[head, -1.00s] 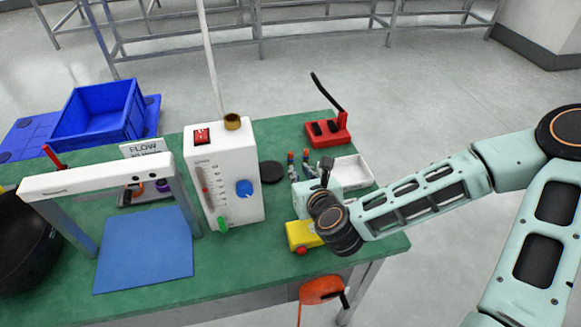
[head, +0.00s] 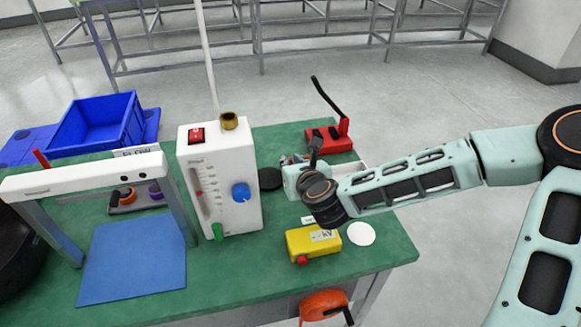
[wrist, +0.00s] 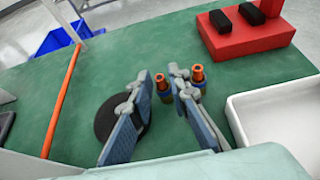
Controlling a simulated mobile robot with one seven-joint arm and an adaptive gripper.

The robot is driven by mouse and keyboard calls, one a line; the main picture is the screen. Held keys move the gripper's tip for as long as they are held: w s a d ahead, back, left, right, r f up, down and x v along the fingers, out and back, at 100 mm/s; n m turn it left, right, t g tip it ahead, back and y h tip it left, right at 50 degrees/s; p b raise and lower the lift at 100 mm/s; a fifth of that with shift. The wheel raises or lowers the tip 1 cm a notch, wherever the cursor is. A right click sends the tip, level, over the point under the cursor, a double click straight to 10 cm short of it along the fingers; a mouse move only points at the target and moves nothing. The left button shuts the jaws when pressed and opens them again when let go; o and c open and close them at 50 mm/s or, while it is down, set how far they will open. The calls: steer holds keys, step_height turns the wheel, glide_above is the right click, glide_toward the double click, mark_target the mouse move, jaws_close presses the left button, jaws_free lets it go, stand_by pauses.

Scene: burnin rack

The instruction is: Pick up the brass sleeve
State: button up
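A short, hollow brass sleeve (head: 229,121) stands upright on top of the white flow unit (head: 218,180) in the head view. It is out of the wrist view. My gripper (wrist: 159,76) is over the green table, to the right of the flow unit and apart from the sleeve. Its two grey-blue fingers are spread, with a gap between them. In the wrist view, one copper-topped fitting (wrist: 162,82) with a blue band shows between the fingertips. A second such fitting (wrist: 197,75) shows just right of the right fingertip. I see no clear contact.
A black disc (wrist: 105,120) lies by the left finger. A red stand (head: 330,138) with a black lever and a white tray (wrist: 270,115) are nearby. A yellow box (head: 312,243) and white disc (head: 361,234) lie at the front. A tall pole rises behind the flow unit.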

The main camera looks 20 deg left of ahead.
steer(key=shift+x, duration=0.8)
steer(key=shift+c, duration=0.5)
jaws_close()
